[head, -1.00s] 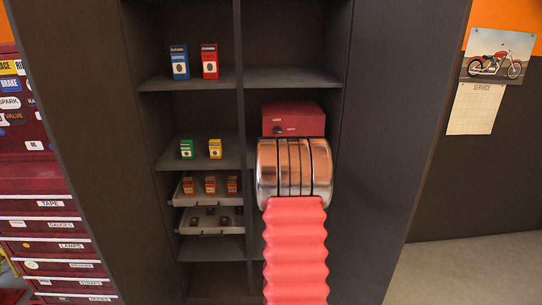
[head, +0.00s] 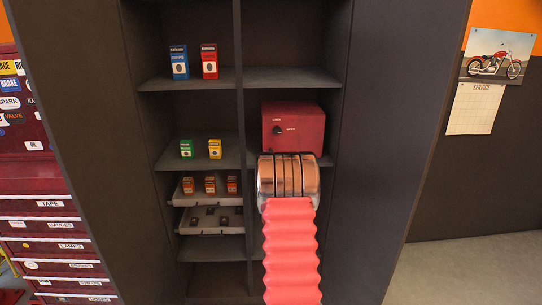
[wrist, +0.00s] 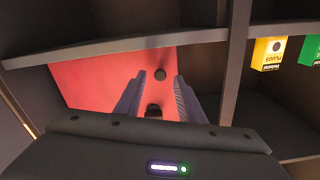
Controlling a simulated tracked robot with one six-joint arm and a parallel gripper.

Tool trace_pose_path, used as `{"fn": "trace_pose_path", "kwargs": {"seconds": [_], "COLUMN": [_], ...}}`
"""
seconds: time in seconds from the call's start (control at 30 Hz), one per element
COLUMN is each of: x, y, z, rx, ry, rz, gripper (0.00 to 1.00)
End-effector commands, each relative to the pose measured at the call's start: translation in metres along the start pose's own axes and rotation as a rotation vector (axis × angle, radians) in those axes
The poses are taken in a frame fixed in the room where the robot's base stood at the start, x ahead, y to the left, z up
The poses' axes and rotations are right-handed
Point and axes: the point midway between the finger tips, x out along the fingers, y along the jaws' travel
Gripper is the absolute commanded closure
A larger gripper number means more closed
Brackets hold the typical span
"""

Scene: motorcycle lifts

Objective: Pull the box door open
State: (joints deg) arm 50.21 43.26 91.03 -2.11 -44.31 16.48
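The red box (head: 295,125) stands on a shelf in the right column of the dark cabinet. Its door is closed, with a dark dial (head: 278,131) between small labels on its front. In the wrist view, which appears upside down, the red door (wrist: 85,75) fills the middle. A round dark knob (wrist: 160,74) and a second dark part (wrist: 153,110) show on it. My gripper (wrist: 157,80) is open, its two fingers apart in front of the door, with the knob appearing between the tips. Contact cannot be told. In the head view my wrist hides the fingers and the box's lower front.
A shelf edge (wrist: 110,48) and an upright divider (wrist: 237,60) run close by the gripper in the wrist view. Small part boxes (head: 200,148) stand on the left-hand shelves. A red drawer cabinet (head: 45,230) is at the left. Floor at the right is clear.

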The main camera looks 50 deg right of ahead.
Motion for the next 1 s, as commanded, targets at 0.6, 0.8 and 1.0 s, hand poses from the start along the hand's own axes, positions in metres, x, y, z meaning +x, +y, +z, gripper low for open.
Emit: {"fn": "trace_pose_path", "kwargs": {"seconds": [0.6,0.8,1.0], "x": [0.029,0.029,0.029], "y": [-0.001,-0.001,-0.001], "z": [0.001,0.000,0.000], "rx": [0.000,0.000,0.000], "ry": [-0.001,0.000,0.000], "rz": [-0.001,-0.001,-0.001], "gripper": [0.65,0.74,0.89]}}
